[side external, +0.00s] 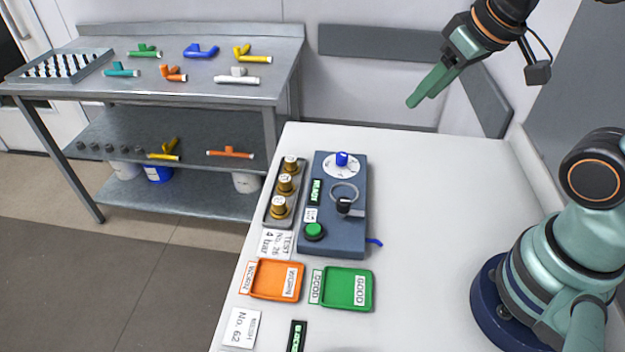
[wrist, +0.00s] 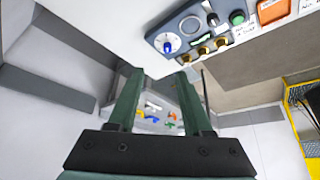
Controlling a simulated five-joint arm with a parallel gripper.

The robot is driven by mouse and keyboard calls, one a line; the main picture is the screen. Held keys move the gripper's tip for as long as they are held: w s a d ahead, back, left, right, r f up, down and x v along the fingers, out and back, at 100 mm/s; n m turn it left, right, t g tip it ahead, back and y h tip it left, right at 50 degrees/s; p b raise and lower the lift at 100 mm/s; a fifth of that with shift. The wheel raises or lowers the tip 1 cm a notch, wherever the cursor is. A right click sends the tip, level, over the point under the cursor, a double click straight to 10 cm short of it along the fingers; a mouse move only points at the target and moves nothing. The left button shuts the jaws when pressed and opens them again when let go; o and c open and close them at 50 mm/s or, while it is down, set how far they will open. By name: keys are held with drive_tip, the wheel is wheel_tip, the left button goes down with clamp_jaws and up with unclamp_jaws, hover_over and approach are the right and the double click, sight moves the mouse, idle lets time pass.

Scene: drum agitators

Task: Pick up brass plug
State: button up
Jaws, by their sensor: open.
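Several brass plugs stand in a row in a narrow grey tray (side external: 268,214) on the white table: a far plug (side external: 291,165), a middle plug (side external: 285,185) and a near plug (side external: 280,207). They also show near the top of the wrist view, where one brass plug (wrist: 203,50) sits in the middle of the row. My gripper (side external: 412,104) is in the air beyond the far right of the blue-grey test box, well apart from the plugs. In the wrist view my gripper (wrist: 160,85) has its two green fingers spread, with nothing between them.
The blue-grey test box (side external: 350,228) stands right of the plugs, with a blue knob, a ring and a green button. An orange tray (side external: 275,281) and a green tray (side external: 347,290) lie nearer. A metal bench (side external: 190,35) with coloured parts stands behind left.

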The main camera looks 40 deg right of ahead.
drive_tip(key=o, duration=0.3)
drive_tip(key=n+g, duration=0.6)
drive_tip(key=n, duration=0.6)
hover_over(278, 201)
drive_tip(key=f, duration=1.8)
drive_tip(key=shift+w+d, duration=0.25)
drive_tip(key=shift+w, duration=0.1)
drive_tip(key=shift+s+a+f, duration=0.1)
drive_tip(key=shift+s+f, duration=0.1)
drive_tip(key=shift+f, duration=1.1)
drive_tip(key=shift+s+a+f, duration=0.1)
drive_tip(key=shift+s+f, duration=0.05)
drive_tip(key=shift+f, duration=1.15)
